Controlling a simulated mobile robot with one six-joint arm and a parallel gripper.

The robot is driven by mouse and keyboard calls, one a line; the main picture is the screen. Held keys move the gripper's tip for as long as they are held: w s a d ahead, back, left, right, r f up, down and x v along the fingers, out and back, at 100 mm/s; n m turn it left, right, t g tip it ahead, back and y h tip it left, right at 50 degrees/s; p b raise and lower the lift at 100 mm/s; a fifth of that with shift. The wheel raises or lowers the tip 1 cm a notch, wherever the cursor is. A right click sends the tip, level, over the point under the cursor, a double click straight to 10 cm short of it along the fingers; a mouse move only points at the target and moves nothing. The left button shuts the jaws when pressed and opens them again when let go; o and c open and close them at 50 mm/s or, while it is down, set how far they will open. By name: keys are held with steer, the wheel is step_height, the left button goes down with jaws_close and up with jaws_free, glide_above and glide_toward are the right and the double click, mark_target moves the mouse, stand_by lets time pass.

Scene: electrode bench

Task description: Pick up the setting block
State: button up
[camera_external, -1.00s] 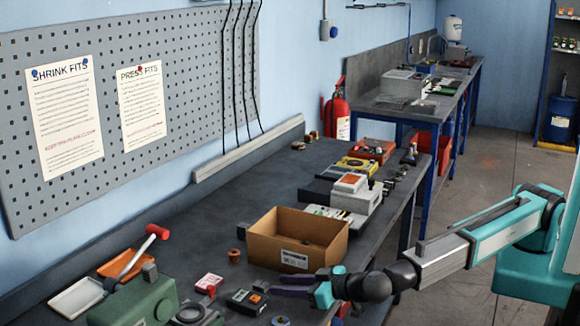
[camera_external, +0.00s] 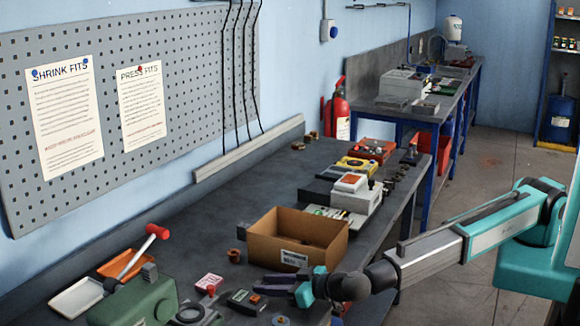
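My gripper (camera_external: 262,284), with dark purple fingers and a teal body, is low over the front edge of the near bench, in front of the cardboard box. Its fingers look apart, with nothing visible between them. They point left, close to a small dark block with an orange patch (camera_external: 243,301), which lies on the bench. A small red and white box (camera_external: 208,283) lies further left. I cannot tell for sure which of these small things is the setting block. The small gap between fingertips and dark block is hard to judge.
An open cardboard box (camera_external: 272,248) stands just behind my gripper. A green machine (camera_external: 135,302), a white tray (camera_external: 76,299) and an orange tray (camera_external: 122,264) are at the left. A grey and white device (camera_external: 352,195) stands further back. The bench middle behind the trays is clear.

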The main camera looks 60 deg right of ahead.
jaws_close()
steer(key=shift+r, duration=0.15)
step_height(320, 180, up, 10)
steer(key=b, duration=0.2)
stand_by(0.7)
steer(key=shift+f, duration=0.25)
stand_by(0.4)
steer(key=shift+f+p, duration=0.9)
steer(key=shift+f, duration=3.5)
